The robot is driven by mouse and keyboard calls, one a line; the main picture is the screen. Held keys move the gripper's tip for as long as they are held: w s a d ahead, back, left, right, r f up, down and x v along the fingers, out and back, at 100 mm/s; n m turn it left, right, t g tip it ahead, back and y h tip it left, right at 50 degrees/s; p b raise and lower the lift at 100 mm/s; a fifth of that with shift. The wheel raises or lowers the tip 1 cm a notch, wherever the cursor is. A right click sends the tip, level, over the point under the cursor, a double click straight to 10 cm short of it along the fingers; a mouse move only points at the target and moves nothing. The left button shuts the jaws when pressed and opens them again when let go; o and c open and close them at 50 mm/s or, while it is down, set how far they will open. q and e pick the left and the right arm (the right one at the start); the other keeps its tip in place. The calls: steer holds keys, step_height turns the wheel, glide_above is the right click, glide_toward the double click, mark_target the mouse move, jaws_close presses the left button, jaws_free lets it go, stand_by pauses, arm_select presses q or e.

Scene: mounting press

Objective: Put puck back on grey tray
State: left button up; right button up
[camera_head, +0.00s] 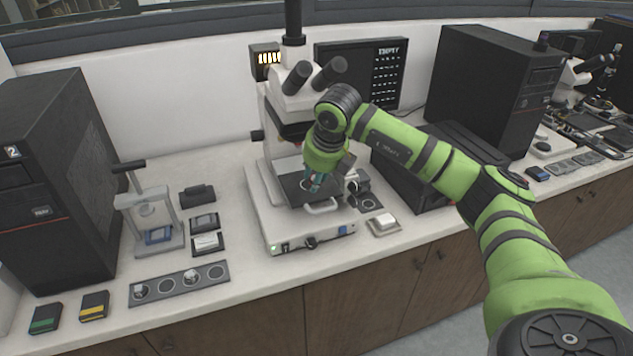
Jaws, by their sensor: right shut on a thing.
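The long grey tray (178,285) lies near the front left of the bench and has a row of round places. Two small pucks stand in it, one at the left end (140,290) and one right of the middle (192,276). The other round places look empty. My right gripper (316,184) points down over the dark stage of the white microscope (312,232), with its fingers shut on a puck. The puck is mostly hidden by the fingers and too small to make out clearly. My left gripper is not in view.
A hand press (158,213) stands behind the tray, with small dark blocks (205,222) beside it. Green (45,318) and yellow (94,305) boxes lie at the front left. A small white-topped block (383,224) lies right of the microscope. Bench between tray and microscope is clear.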

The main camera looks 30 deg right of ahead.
step_height(320, 180, down, 3)
steer(key=shift+f+p, duration=0.1)
steer(key=shift+p, duration=0.8)
steer(key=shift+f, duration=0.15)
steer(key=shift+f, duration=0.1)
steer(key=shift+f+b, duration=0.15)
steer(key=shift+b, duration=0.2)
steer(key=o, duration=0.9)
steer(key=shift+o, duration=0.2)
